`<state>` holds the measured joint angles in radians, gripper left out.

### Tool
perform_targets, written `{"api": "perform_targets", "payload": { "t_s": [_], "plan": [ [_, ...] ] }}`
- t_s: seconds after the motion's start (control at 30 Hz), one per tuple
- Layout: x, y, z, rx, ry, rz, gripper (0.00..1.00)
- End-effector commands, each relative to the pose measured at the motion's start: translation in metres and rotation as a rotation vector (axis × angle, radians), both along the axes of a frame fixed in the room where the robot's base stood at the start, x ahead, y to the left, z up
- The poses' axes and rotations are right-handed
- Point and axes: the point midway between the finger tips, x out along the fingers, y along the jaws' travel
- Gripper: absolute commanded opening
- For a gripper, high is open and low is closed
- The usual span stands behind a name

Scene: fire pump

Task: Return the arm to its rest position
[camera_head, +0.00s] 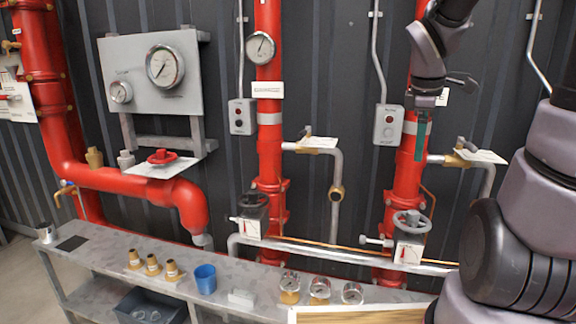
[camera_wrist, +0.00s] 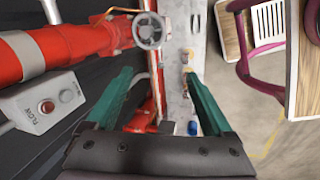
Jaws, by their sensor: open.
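My gripper (camera_head: 421,140) hangs from my raised arm at the upper right of the head view, in front of the right-hand red pipe. In the wrist view my gripper (camera_wrist: 158,74) shows two green fingers spread wide apart, with nothing between them. My arm's large links fill the right side of the head view. Below the gripper in the head view is a grey handwheel valve (camera_head: 411,221). A handwheel (camera_wrist: 149,31) also shows beyond the fingers in the wrist view.
A grey bench (camera_head: 225,270) holds brass fittings (camera_head: 153,264), a blue cup (camera_head: 205,279) and gauges (camera_head: 320,287). Red pipes (camera_head: 269,150) and a grey switch box (camera_head: 388,125) stand near the gripper. A chair (camera_wrist: 262,50) and wooden table (camera_wrist: 306,60) show in the wrist view.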

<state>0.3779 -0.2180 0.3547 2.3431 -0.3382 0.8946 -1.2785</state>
Motion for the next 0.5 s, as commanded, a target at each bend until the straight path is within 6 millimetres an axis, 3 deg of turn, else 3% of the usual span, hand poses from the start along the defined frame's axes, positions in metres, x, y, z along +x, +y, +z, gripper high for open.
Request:
{"api": "perform_targets", "payload": {
  "t_s": [0.1,0.3,0.5],
  "plan": [
    [-0.027,0.019,0.032,0.151,-0.153,-0.35,0.86],
    [-0.069,0.045,0.071,0.519,-0.303,-0.888,0.86],
    [-0.096,0.059,0.09,0.8,-0.305,-1.204,0.86]
  ]
}}
